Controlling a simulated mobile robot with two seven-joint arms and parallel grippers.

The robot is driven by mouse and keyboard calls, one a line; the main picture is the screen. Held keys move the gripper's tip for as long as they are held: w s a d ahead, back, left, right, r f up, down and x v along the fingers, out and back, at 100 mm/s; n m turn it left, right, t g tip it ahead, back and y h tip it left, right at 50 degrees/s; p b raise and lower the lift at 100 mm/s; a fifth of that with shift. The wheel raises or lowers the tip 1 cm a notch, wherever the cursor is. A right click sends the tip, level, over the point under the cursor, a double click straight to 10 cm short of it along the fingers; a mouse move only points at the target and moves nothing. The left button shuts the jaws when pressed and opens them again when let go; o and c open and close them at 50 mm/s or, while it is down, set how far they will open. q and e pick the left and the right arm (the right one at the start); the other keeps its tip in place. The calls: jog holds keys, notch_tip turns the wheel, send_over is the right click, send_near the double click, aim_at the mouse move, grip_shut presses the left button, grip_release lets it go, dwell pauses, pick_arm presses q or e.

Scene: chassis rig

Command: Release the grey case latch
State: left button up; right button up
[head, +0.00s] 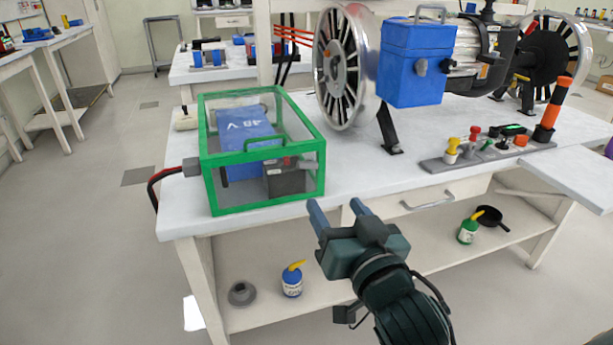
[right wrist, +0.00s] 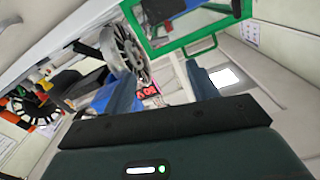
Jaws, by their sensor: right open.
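A blue case (head: 415,60) with a lid is part of the chassis rig on the bench. A small grey latch-like part (head: 421,67) sits on its front. A green-framed clear case (head: 263,204) stands at the bench's left end, with a blue 48 V block (head: 243,130) inside. A grey block (head: 191,167) is on its left side. I cannot tell which grey part the task means. My right gripper (head: 337,205) is open and empty, apart from both cases, near the bench's front edge. It also shows in the right wrist view (right wrist: 160,88). My left gripper is out of view.
Spoked wheels (head: 340,70) flank the rig. A grey control panel (head: 485,153) with coloured knobs and an orange-black post (head: 552,110) stand to the right. A drawer (head: 430,200) is under the bench top. Bottles and a pan (head: 493,217) are on the lower shelf.

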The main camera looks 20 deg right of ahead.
aim_at(309, 165)
jog(key=w+b, duration=0.1)
jog(key=w, duration=1)
jog(key=shift+w+a+b, duration=0.1)
jog(key=shift+a+b, duration=0.1)
jog(key=shift+b, duration=0.15)
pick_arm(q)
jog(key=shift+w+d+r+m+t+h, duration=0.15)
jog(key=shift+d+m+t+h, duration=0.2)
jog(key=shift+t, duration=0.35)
pick_arm(e)
jog(key=shift+w, duration=0.6)
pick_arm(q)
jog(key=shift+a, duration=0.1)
pick_arm(e)
jog(key=shift+c, duration=0.5)
